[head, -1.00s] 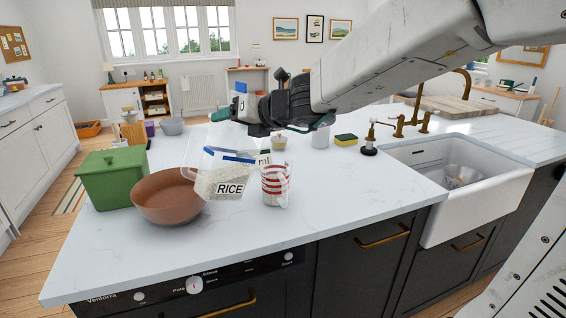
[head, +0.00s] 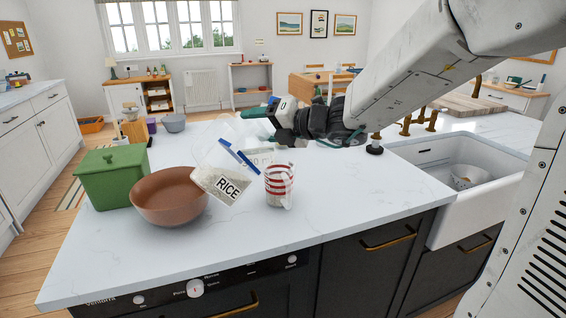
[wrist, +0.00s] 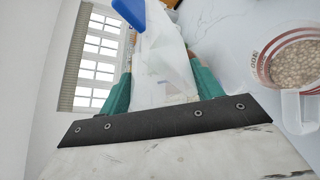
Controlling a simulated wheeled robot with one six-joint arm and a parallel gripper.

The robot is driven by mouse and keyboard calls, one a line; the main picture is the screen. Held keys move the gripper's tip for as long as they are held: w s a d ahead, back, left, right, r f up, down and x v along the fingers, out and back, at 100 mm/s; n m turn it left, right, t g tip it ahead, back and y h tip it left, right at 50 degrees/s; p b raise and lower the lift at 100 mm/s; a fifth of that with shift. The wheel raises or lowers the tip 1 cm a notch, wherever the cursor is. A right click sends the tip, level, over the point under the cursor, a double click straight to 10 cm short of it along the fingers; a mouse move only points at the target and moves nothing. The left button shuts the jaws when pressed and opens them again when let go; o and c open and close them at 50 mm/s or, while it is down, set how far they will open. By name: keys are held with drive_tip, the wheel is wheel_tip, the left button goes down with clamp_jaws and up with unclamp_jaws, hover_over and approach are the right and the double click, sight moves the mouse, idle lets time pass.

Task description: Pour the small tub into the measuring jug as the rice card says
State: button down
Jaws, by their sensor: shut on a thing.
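A clear tub labelled RICE (head: 222,183) is held above the worktop, its top tilted right toward the jug. Pale rice shows in its lower part. My gripper (head: 262,118) is shut on it; in the wrist view its green fingers (wrist: 160,85) are on both sides of the see-through tub. The measuring jug (head: 279,187), clear with red bands, stands upright just right of the tub. The wrist view shows beige grains inside the jug (wrist: 295,62). I see no falling stream. Lettering behind the tub is partly hidden, so I cannot tell whether it is the card.
A brown bowl (head: 168,197) stands left of the tub, partly behind it. A green lidded box (head: 112,178) is farther left. A white sink (head: 450,200) is at right. The worktop (head: 350,205) right of the jug is clear. My arm hides part of the back.

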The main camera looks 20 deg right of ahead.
drive_tip(key=shift+d+f+m, duration=0.15)
drive_tip(key=shift+d+m, duration=0.1)
drive_tip(key=shift+m, duration=0.05)
drive_tip(key=shift+w+d+f+m+y, duration=0.25)
drive_tip(key=shift+d+f+m+y, duration=0.05)
drive_tip(key=shift+d+m+y, duration=0.1)
idle(1.1)
